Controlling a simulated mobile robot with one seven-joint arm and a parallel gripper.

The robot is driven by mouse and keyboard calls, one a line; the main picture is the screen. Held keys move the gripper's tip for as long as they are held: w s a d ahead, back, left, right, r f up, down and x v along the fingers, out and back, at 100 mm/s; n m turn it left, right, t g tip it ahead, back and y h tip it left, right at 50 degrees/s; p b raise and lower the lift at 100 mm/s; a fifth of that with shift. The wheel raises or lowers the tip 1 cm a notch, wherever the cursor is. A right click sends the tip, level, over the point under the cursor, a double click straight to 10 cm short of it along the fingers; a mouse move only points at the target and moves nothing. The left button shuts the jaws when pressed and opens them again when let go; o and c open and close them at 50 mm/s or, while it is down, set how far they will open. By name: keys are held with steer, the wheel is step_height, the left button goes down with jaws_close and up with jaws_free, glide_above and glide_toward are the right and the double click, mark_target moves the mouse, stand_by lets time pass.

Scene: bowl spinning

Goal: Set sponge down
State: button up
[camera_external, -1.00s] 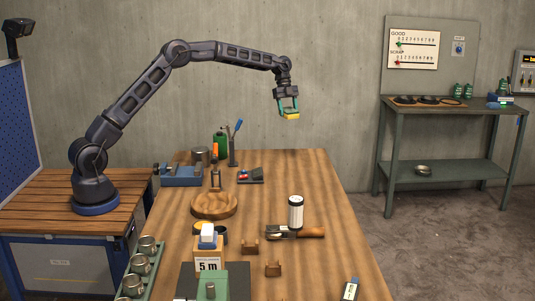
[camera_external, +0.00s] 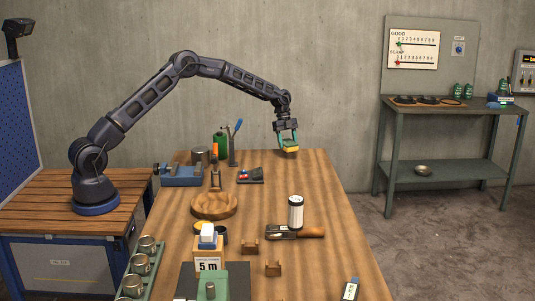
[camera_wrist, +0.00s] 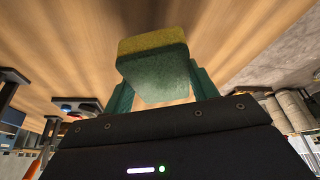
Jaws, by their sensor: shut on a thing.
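The sponge (camera_external: 291,149) is a small block, yellow on one side and green on the other. It also shows in the wrist view (camera_wrist: 153,62), between the green fingers. My gripper (camera_external: 287,139) is shut on the sponge over the far right part of the wooden workbench (camera_external: 285,190). The sponge is low, close to the bench top; I cannot tell whether it touches. In the wrist view my gripper (camera_wrist: 160,92) has a finger on either side of the sponge.
A black stand with a red item (camera_external: 250,175) lies left of the sponge. A wooden bowl (camera_external: 214,205), a white cylinder (camera_external: 296,212) and a wooden-handled tool (camera_external: 308,232) are nearer the camera. The bench around and in front of the sponge is clear.

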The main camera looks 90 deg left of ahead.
steer(key=shift+f, duration=1.9)
steer(key=shift+f, duration=0.1)
steer(key=o, duration=0.9)
steer(key=shift+o, duration=0.2)
steer(key=v, duration=1.2)
